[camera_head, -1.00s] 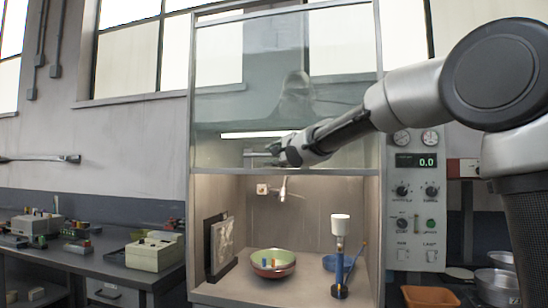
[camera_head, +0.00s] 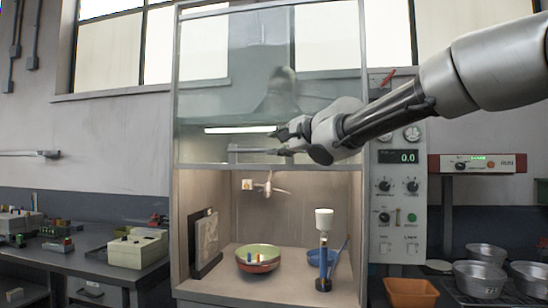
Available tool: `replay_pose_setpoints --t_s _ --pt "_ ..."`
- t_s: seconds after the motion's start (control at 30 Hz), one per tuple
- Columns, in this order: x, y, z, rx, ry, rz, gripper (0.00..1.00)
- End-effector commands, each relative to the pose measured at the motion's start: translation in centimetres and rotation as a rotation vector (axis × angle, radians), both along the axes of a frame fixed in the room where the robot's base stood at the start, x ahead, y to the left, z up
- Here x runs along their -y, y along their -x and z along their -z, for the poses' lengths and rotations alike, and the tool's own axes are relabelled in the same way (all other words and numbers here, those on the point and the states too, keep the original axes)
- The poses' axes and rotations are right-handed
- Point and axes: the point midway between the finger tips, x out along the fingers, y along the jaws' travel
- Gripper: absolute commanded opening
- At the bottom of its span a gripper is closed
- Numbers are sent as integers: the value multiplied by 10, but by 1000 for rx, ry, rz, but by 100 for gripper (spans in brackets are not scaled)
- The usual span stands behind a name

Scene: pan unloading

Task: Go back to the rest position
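My arm reaches in from the right edge, and my gripper (camera_head: 284,142) is in front of the glass sash (camera_head: 230,90) of a fume hood, above its opening. The gripper points left and is small and dark, seen side on. Nothing shows clearly in it, and I cannot tell how far its fingers are apart. Inside the hood, a green and red bowl (camera_head: 258,262) with small colored pieces stands on the hood floor.
A dark framed panel (camera_head: 205,240) leans at the hood's left. A control panel (camera_head: 399,200) is on the right, with an orange bin (camera_head: 410,292) below and several metal pots (camera_head: 480,278) beside it. A bench (camera_head: 60,262) with instruments stands left.

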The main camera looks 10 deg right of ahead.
Motion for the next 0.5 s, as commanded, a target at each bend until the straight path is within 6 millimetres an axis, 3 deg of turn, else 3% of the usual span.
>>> replay_pose_setpoints --t_s 0.2,0.33,0.43,0.5 --pt "0 0 0 17 35 -6 34" --pt "9 -3 10 67 244 -4 34" --pt "30 -4 44 63 518 2 34" --pt "49 2 81 23 736 -22 34"
